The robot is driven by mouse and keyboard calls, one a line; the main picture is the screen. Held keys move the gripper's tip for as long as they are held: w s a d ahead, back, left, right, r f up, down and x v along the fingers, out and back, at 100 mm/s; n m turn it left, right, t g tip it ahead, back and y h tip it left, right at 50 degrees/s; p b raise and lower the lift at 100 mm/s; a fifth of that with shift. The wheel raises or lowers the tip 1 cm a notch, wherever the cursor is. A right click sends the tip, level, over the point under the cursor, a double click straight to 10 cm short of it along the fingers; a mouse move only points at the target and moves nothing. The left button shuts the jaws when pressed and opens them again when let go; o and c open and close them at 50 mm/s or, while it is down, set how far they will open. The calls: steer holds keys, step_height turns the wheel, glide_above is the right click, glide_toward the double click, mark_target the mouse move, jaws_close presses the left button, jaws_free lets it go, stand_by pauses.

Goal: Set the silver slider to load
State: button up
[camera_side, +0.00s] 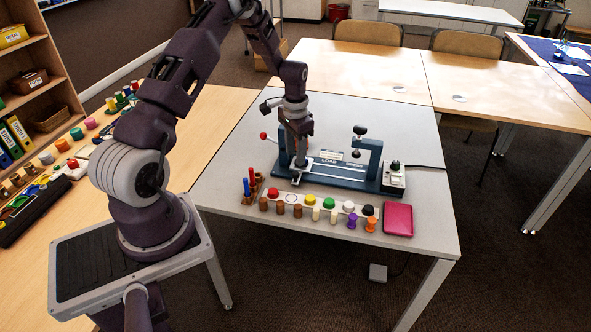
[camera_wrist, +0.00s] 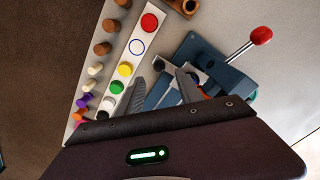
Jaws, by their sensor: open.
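The load press (camera_side: 345,180) is a dark blue device on the grey table, marked with the word LOAD. A silver bar (camera_side: 318,174) runs along its base, with a small dark block (camera_side: 297,180) at its left end. I cannot tell which part is the silver slider. My gripper (camera_side: 299,162) points down over the left part of the press. In the wrist view my gripper (camera_wrist: 160,76) has its two fingers apart with nothing held. Silver and dark parts of the press (camera_wrist: 190,72) show at the right finger's tip. The fingers hide part of the press.
A white strip with coloured buttons (camera_side: 310,201) and several wooden and coloured pegs (camera_side: 297,211) stand in front of the press. A red-knobbed lever (camera_side: 264,136) sticks out at its left. A control box (camera_side: 394,179) and a pink pad (camera_side: 398,219) are at the right.

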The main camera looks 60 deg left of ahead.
mark_target(296, 173)
step_height(296, 173, down, 7)
steer(key=shift+r, duration=0.1)
jaws_close()
steer(key=shift+d, duration=0.1)
stand_by(1.4)
